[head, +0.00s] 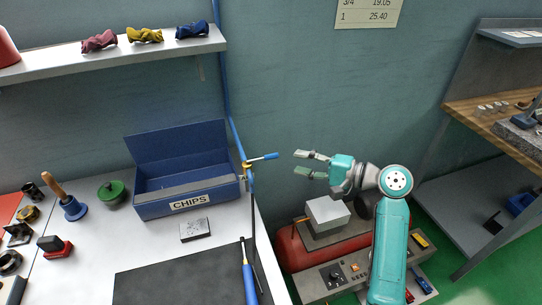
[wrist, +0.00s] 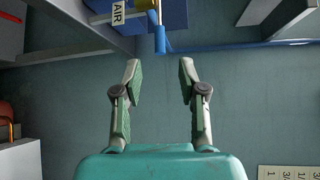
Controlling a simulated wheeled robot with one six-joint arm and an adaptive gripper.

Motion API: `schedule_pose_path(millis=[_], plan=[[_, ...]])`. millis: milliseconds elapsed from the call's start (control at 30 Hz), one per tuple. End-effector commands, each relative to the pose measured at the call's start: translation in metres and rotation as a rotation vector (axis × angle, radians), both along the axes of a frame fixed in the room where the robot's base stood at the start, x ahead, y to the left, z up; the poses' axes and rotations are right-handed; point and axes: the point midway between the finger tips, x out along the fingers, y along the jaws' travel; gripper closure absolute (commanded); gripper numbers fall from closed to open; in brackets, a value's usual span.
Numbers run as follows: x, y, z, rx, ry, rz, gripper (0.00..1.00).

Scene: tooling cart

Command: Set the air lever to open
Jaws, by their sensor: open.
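The air lever (head: 265,157) has a blue handle on a brass valve (head: 247,164) by the blue pipe (head: 233,125). The handle sticks out to the right, roughly across the pipe. In the wrist view the lever (wrist: 160,38) shows at the top centre, beside a white AIR label (wrist: 118,13). My gripper (head: 299,162) is open and empty, to the right of the lever and pointing at it. In the wrist view the lever lies beyond and between my open fingertips (wrist: 159,66), apart from them.
A blue CHIPS bin (head: 160,205) stands on the white bench left of the valve. A blue-handled tool (head: 249,280) lies at the bench's right edge. Below my gripper is a red tank (head: 325,252) with a grey block (head: 327,213) above it. The wall around my gripper is clear.

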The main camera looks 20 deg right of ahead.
Motion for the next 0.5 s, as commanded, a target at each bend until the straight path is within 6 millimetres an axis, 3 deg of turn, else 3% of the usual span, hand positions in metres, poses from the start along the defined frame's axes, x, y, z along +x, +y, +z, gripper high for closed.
schedule_pose_path(millis=[500], plan=[[0.057,0.059,-0.012,-0.001,0.000,0.000,0.59]])
